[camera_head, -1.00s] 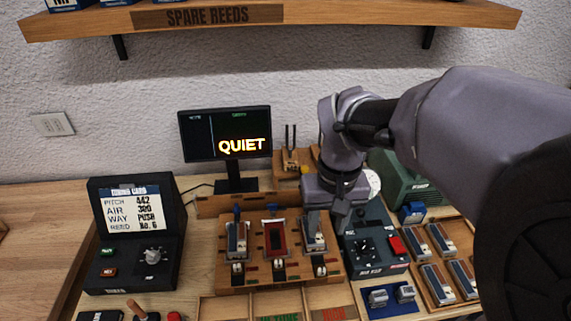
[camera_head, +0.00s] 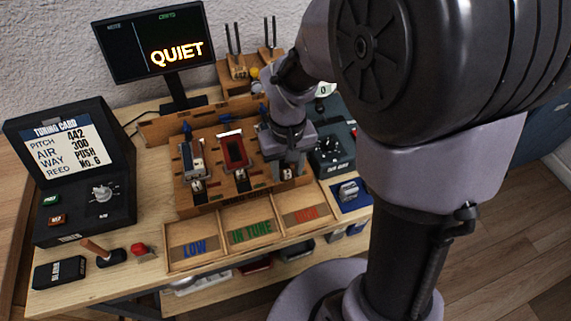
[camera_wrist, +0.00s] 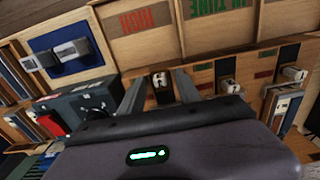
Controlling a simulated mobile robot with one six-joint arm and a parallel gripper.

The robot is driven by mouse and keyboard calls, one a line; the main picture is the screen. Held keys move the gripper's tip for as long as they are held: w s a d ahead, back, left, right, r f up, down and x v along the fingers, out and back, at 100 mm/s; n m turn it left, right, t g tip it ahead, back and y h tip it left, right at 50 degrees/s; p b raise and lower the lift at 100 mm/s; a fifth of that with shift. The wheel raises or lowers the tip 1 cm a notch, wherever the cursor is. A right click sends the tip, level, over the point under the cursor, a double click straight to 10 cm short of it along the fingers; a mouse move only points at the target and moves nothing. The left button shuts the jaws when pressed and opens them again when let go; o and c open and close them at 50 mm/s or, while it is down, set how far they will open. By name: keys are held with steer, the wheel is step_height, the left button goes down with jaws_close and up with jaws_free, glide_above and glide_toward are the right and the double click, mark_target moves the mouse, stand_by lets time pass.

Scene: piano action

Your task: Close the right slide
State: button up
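The wooden block (camera_head: 215,205) has three stations in a row, each with a small pale slide knob at its front. The right slide (camera_head: 287,174) is at the block's front right, just below my gripper (camera_head: 287,160) in the head view. In the wrist view, which is turned over, the right slide (camera_wrist: 160,81) shows between the two fingers of my gripper (camera_wrist: 159,88). The fingers are apart and I cannot tell whether either touches it. The middle slide (camera_wrist: 229,87) and left slide (camera_wrist: 292,74) are off to the side. My gripper hides the right station's upper part.
A tray marked LOW, IN TUNE and HIGH (camera_head: 250,232) lies in front of the block. The screen (camera_head: 150,45) reads QUIET.

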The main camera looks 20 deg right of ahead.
jaws_close()
stand_by(1.4)
